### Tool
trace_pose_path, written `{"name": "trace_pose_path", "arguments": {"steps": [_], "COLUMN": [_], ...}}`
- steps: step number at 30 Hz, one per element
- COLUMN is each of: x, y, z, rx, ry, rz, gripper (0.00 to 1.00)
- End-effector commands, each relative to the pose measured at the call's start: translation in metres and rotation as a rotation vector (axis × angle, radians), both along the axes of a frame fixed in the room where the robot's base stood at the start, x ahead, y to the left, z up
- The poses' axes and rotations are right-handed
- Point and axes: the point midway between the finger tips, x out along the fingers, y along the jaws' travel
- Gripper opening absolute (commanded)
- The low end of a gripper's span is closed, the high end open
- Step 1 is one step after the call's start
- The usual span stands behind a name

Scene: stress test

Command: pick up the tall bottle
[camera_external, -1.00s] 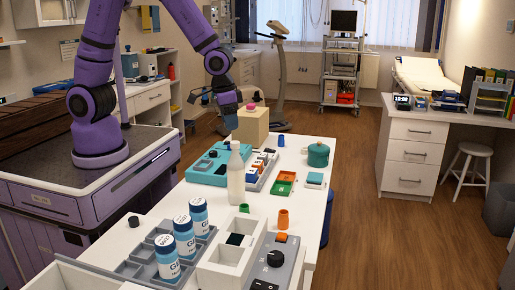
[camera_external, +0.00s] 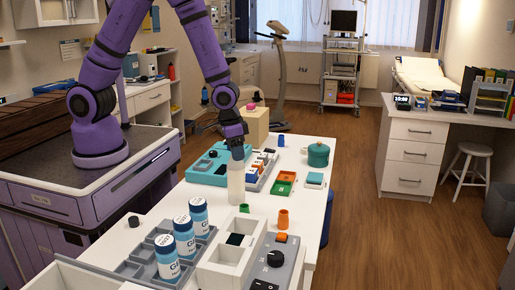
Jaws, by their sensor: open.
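The tall bottle (camera_external: 236,184) is whitish and stands upright on the white table, beside the teal device. My gripper (camera_external: 236,152) is dark and points down at the top of the bottle. It covers the bottle's neck and cap, which are hidden from this side. The jaws are open around or in front of the bottle's top; I cannot tell which, and contact is not clear.
Several labelled bottles (camera_external: 184,236) stand in a grey tray at the front left. A teal device (camera_external: 206,167), an orange cup (camera_external: 283,219), a green tray (camera_external: 283,188) and a teal pot (camera_external: 318,155) are nearby. A beige block (camera_external: 255,127) stands behind.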

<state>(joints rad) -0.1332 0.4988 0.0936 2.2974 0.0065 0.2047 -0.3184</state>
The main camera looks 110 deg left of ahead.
Motion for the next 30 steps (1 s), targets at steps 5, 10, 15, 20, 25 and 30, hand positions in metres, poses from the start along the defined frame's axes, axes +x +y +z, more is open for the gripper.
{"name": "trace_pose_path", "arguments": {"steps": [5,10,15,20,25,30], "x": [0.0,0.0,0.0,0.001,0.001,0.001], "y": [0.0,0.0,0.0,0.0,0.0,0.0], "z": [-0.002,-0.002,-0.002,-0.001,-0.001,0.01], "rx": [0.0,0.0,0.0,0.0,0.0,0.001], "ry": [0.0,0.0,0.0,-0.001,-0.001,-0.005], "rz": [0.0,0.0,-0.001,-0.001,-0.001,-0.001], "gripper": [0.62,0.46,0.07,0.0,0.0,0.0]}}
